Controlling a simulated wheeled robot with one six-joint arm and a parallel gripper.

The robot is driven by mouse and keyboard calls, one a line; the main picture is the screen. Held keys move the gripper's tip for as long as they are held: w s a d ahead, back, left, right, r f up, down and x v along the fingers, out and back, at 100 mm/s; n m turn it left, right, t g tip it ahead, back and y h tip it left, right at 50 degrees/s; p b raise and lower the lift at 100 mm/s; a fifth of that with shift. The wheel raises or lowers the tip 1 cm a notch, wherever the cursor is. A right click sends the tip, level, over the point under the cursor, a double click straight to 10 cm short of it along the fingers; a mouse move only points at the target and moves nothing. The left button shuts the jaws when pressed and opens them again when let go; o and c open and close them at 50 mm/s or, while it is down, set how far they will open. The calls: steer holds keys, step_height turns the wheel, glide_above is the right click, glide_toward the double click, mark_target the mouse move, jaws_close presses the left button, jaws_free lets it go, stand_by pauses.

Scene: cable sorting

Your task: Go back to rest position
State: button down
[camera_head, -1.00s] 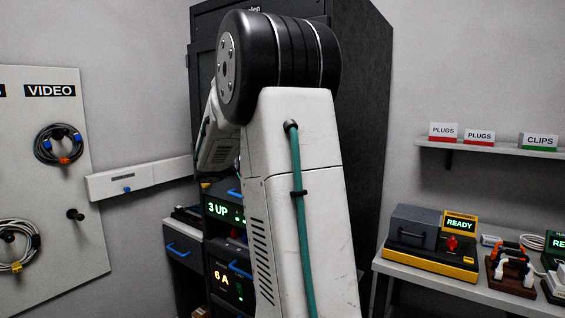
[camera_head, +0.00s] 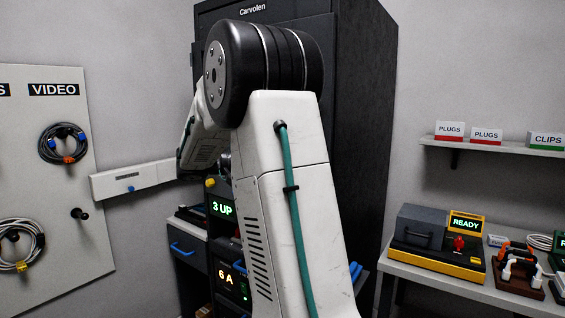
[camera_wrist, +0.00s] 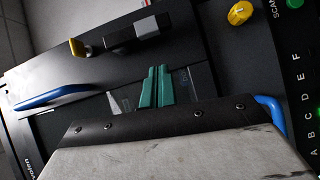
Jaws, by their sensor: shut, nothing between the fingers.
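My gripper (camera_wrist: 155,87) shows in the wrist view as two teal fingers close together, shut and empty. It is in front of the black rack's panel (camera_wrist: 60,72), with a blue handle (camera_wrist: 52,97) to its left; I cannot tell the distance. In the head view my white arm stands bent in front of the tall black rack (camera_head: 361,130), its dark round joint at the top. My gripper is hidden behind the arm there.
A yellow knob (camera_wrist: 239,13) and a grey-black lever (camera_wrist: 133,31) stick out of the panel. At right are a workbench (camera_head: 440,284) with a READY unit (camera_head: 432,245) and a shelf (camera_head: 500,147). A cable board (camera_head: 60,190) hangs at left.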

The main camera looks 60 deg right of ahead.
steer(key=v, duration=0.7)
steer(key=shift+w+a+f, duration=0.15)
steer(key=shift+a+f, duration=0.05)
